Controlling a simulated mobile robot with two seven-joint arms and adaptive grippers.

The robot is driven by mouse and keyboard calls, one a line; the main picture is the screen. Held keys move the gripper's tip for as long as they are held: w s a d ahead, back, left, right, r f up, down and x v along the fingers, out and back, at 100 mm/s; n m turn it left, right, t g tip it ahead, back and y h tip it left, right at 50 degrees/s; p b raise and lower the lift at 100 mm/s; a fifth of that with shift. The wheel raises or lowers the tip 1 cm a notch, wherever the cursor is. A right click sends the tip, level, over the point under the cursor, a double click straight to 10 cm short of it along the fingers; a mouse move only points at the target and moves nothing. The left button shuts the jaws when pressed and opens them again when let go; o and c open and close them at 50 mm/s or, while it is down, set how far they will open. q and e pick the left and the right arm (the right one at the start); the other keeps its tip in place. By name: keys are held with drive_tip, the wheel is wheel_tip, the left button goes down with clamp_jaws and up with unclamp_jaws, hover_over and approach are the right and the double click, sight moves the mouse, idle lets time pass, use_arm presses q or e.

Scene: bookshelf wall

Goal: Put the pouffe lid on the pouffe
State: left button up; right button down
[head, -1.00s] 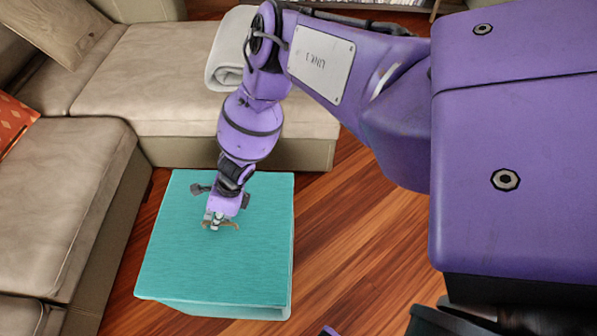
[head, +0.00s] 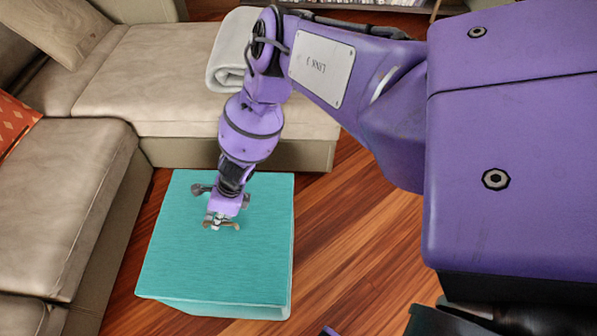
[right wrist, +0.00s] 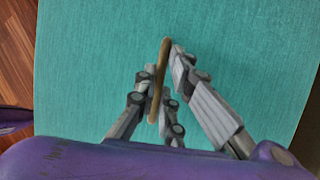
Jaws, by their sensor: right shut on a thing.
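The teal pouffe lid (head: 210,265) is a flat square slab over the pouffe (head: 232,310), whose paler side shows under the lid's front and right edges. Whether the lid rests fully on it or sits slightly above cannot be told. My right gripper (head: 221,223) is above the lid's middle, pointing down. In the right wrist view, its fingers (right wrist: 165,90) are shut on the lid's thin tan handle (right wrist: 164,52), and the teal lid (right wrist: 85,80) fills most of the picture. My left gripper is not in view.
A beige sofa (head: 190,70) stands behind, and another section (head: 60,190) runs along the left, close to the pouffe. A rolled grey blanket (head: 228,60) lies on the back seat. Wooden floor (head: 345,230) is clear to the right of the pouffe.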

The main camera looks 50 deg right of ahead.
drive_tip(key=shift+s+f+b, duration=0.2)
drive_tip(key=shift+f+b, duration=0.25)
drive_tip(key=shift+f, duration=0.6)
drive_tip(key=c, duration=1.8)
unclamp_jaws()
drive_tip(key=shift+o, duration=0.2)
drive_tip(key=shift+s+d+f, duration=0.1)
drive_tip(key=shift+s, duration=0.05)
drive_tip(key=v, duration=1.2)
drive_tip(key=shift+w, duration=0.25)
